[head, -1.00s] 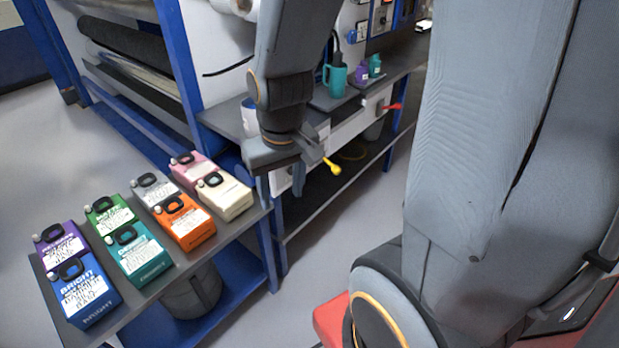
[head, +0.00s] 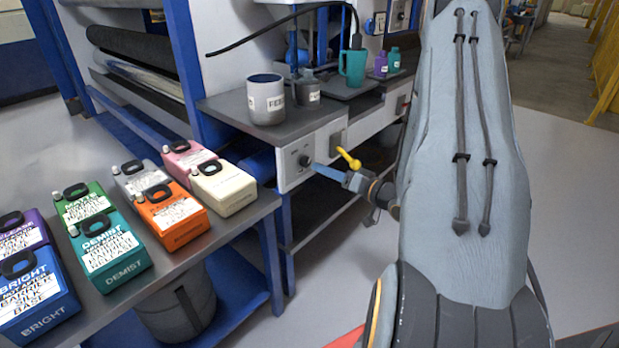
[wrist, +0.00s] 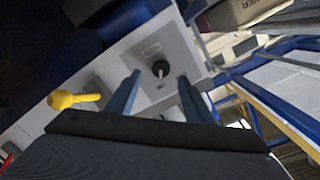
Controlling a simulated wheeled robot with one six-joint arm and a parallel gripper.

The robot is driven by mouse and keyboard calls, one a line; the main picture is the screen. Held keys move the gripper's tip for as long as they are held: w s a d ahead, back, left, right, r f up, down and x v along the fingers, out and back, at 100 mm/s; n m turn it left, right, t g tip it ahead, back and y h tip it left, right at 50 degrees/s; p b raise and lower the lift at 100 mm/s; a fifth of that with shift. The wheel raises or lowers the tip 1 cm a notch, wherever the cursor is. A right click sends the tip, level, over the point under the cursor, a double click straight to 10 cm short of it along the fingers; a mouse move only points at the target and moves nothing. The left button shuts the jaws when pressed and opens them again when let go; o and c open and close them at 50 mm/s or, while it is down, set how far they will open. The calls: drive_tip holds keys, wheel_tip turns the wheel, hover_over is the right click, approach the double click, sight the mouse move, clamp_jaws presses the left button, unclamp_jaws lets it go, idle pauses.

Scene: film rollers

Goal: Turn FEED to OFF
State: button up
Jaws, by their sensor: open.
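A black rotary knob (head: 305,160) sits on the white front panel (head: 292,184) of the grey-topped bench. Its small label is too small to read, so I cannot confirm which control is FEED. In the wrist view the knob (wrist: 160,68) shows a pale pointer bar. My gripper (head: 322,170) is open just right of the knob. In the wrist view the fingertips of my gripper (wrist: 158,79) lie either side of the knob; contact is not visible. A yellow lever (head: 348,158) sticks out right of the knob, beside my gripper, and shows left in the wrist view (wrist: 72,99).
A mug lettered "FEE…" (head: 266,104) stands on the bench above the panel. A grey cup (head: 307,92) and a teal mug (head: 353,66) stand behind. Coloured jugs (head: 172,218) fill the low table at left. Open floor (head: 565,200) lies at right.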

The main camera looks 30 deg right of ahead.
sight(308, 163)
drive_tip(key=shift+t+y, duration=0.3)
drive_tip(key=shift+t, duration=0.2)
drive_tip(key=x, duration=0.6)
drive_tip(key=shift+w+f, duration=0.3)
drive_tip(key=c, duration=1)
